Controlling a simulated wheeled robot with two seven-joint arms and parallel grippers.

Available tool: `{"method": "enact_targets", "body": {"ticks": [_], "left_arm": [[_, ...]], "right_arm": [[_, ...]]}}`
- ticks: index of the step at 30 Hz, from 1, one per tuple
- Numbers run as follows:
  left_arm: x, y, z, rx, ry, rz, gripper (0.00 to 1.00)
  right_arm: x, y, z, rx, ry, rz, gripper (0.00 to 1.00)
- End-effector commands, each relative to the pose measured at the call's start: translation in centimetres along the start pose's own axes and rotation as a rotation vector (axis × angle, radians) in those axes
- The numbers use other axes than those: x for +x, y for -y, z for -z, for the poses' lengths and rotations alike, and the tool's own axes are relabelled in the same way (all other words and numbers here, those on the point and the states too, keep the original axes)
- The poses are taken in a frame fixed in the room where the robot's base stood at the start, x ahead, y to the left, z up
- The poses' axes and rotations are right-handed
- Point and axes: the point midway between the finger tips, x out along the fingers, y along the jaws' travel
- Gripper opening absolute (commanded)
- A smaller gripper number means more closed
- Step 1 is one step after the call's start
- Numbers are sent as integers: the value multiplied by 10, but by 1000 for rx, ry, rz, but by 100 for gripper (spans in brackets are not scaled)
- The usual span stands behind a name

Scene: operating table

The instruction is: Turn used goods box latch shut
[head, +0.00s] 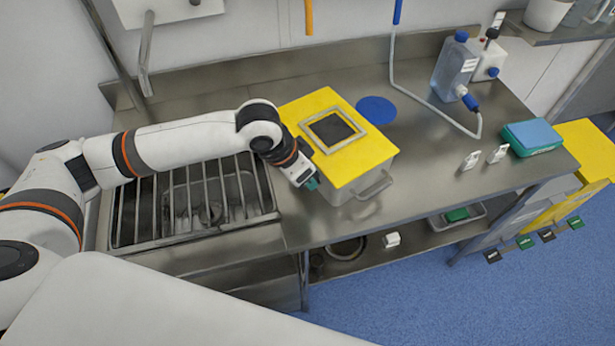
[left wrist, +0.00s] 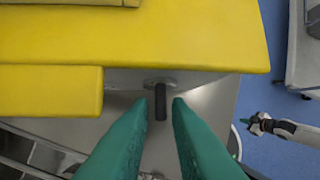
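The used goods box (head: 365,185) is a grey box with a yellow lid (head: 368,157), standing on the steel counter. The latch (left wrist: 160,102) is a short dark bar on a round metal mount on the box's side, below the yellow edge; it points down in the left wrist view. My left gripper (head: 312,184) is at the box's left front corner. In the left wrist view its green fingers (left wrist: 160,106) are open, one on each side of the latch, with a visible gap. My right gripper (left wrist: 246,122) appears small at the right over the floor; its opening is unclear.
A sink with a metal grid (head: 200,200) lies left of the box. A grey handle (head: 375,187) sticks out of the box's front. A blue disc (head: 376,110), a clear bottle (head: 455,68) and a teal pack (head: 531,137) are farther right. The counter between is mostly clear.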

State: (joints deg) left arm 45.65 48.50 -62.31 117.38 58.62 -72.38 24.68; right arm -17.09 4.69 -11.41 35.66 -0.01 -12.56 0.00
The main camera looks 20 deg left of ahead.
Motion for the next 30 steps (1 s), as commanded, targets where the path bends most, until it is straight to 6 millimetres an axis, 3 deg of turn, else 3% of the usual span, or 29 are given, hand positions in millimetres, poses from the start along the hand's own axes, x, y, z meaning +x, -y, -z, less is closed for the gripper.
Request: {"method": "enact_targets", "body": {"ticks": [12,16,21,30], "left_arm": [[10,0,0,1,1,0,16],[10,0,0,1,1,0,0],[9,1,0,3,0,-4,0],[8,3,0,46,-3,-108,0]], "right_arm": [[0,0,0,0,-1,0,0],[0,-1,1,1,-2,-1,0],[-2,-2,1,1,-3,-3,0],[-22,-3,1,1,-6,-5,0]]}}
